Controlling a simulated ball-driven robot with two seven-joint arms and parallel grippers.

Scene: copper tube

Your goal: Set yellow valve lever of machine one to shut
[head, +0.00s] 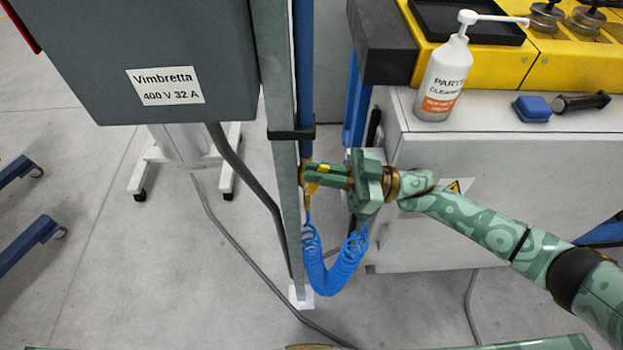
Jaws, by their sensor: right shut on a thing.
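The yellow valve lever (323,168) shows as a small yellow piece at the fingers of my right gripper (312,177). My right gripper reaches in from the right and is shut on the lever. The fingers hide most of the lever, so its angle is hard to tell. The brass valve fitting (307,198) sits at the lower end of a vertical blue pipe (304,80), beside a grey post (284,160). A coiled blue hose (330,278) hangs below the valve. My left gripper is not in view.
A grey electrical box (160,50) labelled Vimbretta hangs at upper left. Grey cables run across the floor.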

